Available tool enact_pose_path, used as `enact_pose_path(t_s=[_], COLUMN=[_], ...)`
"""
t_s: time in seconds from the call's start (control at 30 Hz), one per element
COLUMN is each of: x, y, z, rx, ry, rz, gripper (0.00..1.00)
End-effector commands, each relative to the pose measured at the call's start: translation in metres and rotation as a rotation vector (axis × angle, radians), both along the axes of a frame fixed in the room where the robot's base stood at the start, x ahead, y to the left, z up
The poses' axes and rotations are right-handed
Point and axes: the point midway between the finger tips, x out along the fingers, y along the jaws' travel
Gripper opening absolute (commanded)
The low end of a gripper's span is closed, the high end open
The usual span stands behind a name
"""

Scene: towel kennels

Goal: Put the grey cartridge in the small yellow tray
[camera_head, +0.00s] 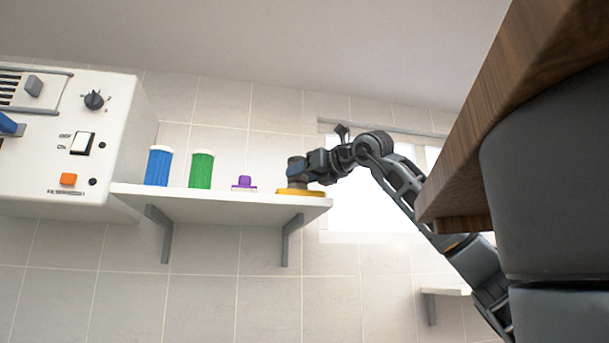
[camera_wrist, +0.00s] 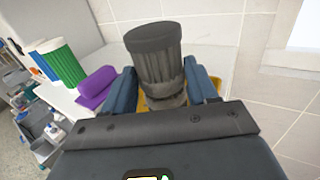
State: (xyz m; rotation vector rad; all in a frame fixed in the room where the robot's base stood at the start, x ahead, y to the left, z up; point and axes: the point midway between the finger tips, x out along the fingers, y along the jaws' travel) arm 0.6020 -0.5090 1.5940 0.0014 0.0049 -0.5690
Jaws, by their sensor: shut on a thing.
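The grey cartridge (camera_head: 296,170) stands upright over the small yellow tray (camera_head: 301,192) at the right end of the white shelf. In the wrist view the cartridge (camera_wrist: 155,58) sits between the two blue fingers, slightly tilted in the picture. My gripper (camera_head: 308,174) is shut on the cartridge, reaching in from the right; it also shows in the wrist view (camera_wrist: 165,88). A little of the yellow tray (camera_wrist: 214,84) shows beside the right finger. Its middle is hidden, so I cannot tell whether the cartridge's base touches it.
The white shelf (camera_head: 220,202) also holds a blue cartridge (camera_head: 159,166), a green cartridge (camera_head: 201,169) and a small purple object (camera_head: 244,183), all left of my gripper. A white control box (camera_head: 70,140) adjoins the shelf's left end. A wooden edge (camera_head: 520,110) overhangs at right.

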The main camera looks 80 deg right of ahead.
Motion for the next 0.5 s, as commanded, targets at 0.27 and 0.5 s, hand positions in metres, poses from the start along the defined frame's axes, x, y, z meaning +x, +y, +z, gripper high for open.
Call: enact_pose_path(t_s=[0.27,0.5], x=[-0.0001,-0.0001], y=[0.0003,0.0003], z=[-0.0003,-0.0004], rx=[-0.001,-0.001], ry=[-0.001,-0.001], rz=[0.000,0.000], gripper=[0.24,0.75])
